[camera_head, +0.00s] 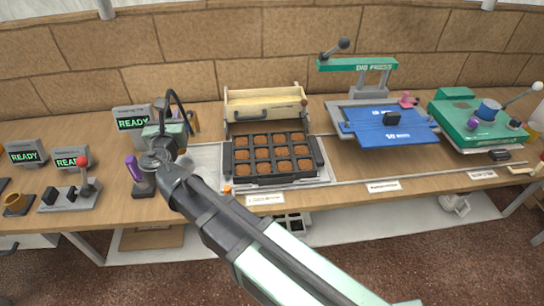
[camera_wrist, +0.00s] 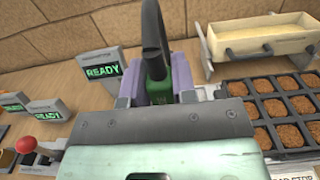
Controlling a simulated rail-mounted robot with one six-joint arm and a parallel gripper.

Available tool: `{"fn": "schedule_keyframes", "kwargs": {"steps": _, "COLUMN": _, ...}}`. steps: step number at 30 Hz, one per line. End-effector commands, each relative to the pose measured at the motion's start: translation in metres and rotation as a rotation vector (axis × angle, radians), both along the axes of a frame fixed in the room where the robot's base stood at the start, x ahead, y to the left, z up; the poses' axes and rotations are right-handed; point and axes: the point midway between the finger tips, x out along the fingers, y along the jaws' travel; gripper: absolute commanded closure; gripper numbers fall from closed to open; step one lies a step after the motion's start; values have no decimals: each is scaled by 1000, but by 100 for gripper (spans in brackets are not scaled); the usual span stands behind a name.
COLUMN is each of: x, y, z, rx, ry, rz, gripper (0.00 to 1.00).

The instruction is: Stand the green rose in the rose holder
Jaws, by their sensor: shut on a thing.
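My gripper (camera_wrist: 157,85) is shut on the green rose (camera_wrist: 158,92), which shows between its two purple-grey fingers in the wrist view. A black curved hose-like part (camera_wrist: 153,35) rises above the rose; it also shows arching over my gripper (camera_head: 172,122) in the head view. The rose's lower end is hidden behind my wrist. A dark stand (camera_head: 145,188) with an upright purple piece (camera_head: 133,168) is on the bench just left of and below my gripper in the head view. I cannot tell whether this stand is the rose holder.
A dark plug tray (camera_head: 228,168) filled with brown plugs lies to the right, with a cream trough (camera_head: 262,104) behind it. READY displays (camera_head: 132,120) and a red-knobbed lever box (camera_head: 72,194) are at left. A blue press bed (camera_head: 385,126) and green machine (camera_head: 470,128) stand farther right.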

Motion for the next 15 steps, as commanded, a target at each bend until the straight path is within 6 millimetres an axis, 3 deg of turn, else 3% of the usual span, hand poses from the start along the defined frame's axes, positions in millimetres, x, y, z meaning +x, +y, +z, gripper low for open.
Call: {"fn": "schedule_keyframes", "kwargs": {"steps": 15, "x": 0, "y": 0, "z": -9, "rx": 0, "ry": 0, "rz": 0, "gripper": 99}}
